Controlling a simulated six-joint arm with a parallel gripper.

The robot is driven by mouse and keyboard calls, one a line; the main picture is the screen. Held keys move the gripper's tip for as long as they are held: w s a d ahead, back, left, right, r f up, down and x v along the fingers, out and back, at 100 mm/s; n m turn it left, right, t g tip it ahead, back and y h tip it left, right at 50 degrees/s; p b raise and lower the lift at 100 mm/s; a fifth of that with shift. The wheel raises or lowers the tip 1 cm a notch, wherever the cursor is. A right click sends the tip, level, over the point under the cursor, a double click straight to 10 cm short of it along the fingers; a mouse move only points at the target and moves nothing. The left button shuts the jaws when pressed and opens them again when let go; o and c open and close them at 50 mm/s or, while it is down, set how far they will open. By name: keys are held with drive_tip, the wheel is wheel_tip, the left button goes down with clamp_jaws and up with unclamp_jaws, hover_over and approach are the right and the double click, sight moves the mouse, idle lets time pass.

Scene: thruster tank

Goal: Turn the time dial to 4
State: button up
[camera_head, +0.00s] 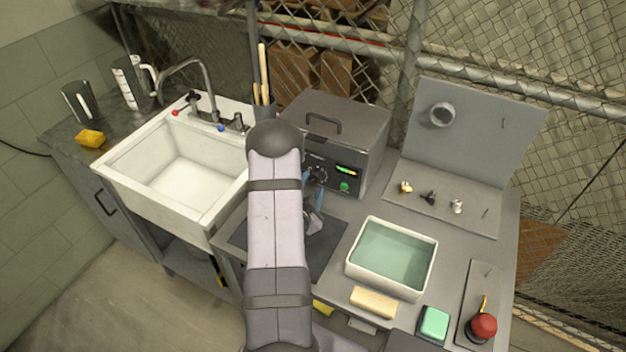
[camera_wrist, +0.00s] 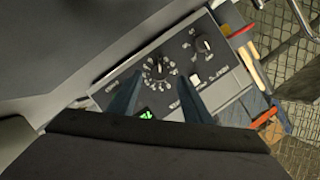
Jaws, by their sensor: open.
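The grey machine (camera_head: 335,122) stands at the back of the bench, its control panel facing the front. In the wrist view the panel shows a round black dial (camera_wrist: 158,68) ringed with white marks, and a second dark dial (camera_wrist: 203,45) to its upper right. Their labels and exact settings are too small to read. My gripper (camera_wrist: 155,82) is open, its two blue fingers on either side of the ringed dial; whether they touch it I cannot tell. In the head view my gripper (camera_head: 314,187) is in front of the panel, partly hidden by my arm.
The panel has a lit display (camera_head: 346,170) and a green button (camera_head: 344,187). A white tub of liquid (camera_head: 350,268) stands to the right front, near a pegged stand (camera_head: 465,135) with small parts. A sink (camera_head: 135,165) is at left. A red knob (camera_head: 482,327) is at front right.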

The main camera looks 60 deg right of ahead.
sight(315, 178)
drive_tip(key=shift+p+x, duration=0.4)
drive_tip(key=shift+x, duration=1.1)
drive_tip(key=c, duration=1.1)
